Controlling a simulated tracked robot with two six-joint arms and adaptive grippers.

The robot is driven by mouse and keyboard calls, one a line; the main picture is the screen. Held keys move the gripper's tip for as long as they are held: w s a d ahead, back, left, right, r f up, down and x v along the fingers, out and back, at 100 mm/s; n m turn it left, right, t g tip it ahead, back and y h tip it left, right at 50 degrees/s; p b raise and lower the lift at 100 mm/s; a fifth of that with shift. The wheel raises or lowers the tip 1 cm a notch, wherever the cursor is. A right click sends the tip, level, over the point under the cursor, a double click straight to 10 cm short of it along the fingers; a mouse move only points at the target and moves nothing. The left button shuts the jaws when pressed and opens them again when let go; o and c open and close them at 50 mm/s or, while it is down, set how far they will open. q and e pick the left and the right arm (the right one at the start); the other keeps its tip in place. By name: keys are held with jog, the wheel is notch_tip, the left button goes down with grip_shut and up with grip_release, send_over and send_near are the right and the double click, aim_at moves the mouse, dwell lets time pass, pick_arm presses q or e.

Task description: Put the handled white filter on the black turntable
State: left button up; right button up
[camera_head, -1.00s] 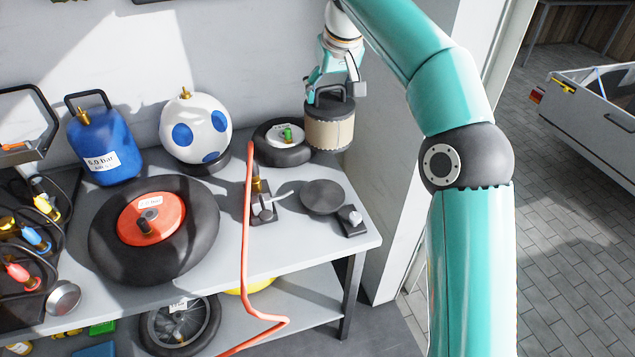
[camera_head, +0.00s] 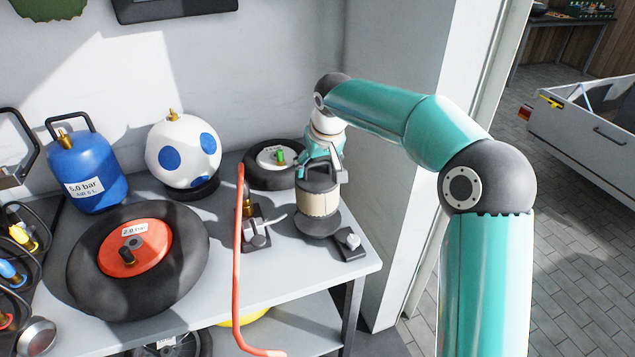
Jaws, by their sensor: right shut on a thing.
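The handled white filter (camera_head: 317,203) is a cream cylinder with a dark lid and a handle on top. My right gripper (camera_head: 318,168) is shut on its handle from above, and the filter hangs upright. The black turntable (camera_head: 318,229) is a dark round disc at the right end of the bench. The filter is directly over it in the picture and hides most of its top. I cannot tell whether the filter's base touches the disc. My left gripper is not in view.
A small switch box (camera_head: 349,243) sits right of the turntable, and a valve block (camera_head: 256,234) left. An orange hose (camera_head: 238,250) rises beside the valve. A small tyre (camera_head: 262,176) lies behind. A large wheel (camera_head: 185,255), a blue tank (camera_head: 90,172) and a spotted ball (camera_head: 183,150) stand further left.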

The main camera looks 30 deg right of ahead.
aim_at(318, 177)
jog(key=shift+f, duration=2.15)
jog(key=shift+f, duration=0.2)
jog(key=o, duration=1.7)
jog(key=shift+o, duration=0.2)
jog(key=shift+r, duration=0.1)
jog(key=shift+r, duration=0.15)
jog(key=v, duration=1.2)
jog(key=shift+s, duration=0.15)
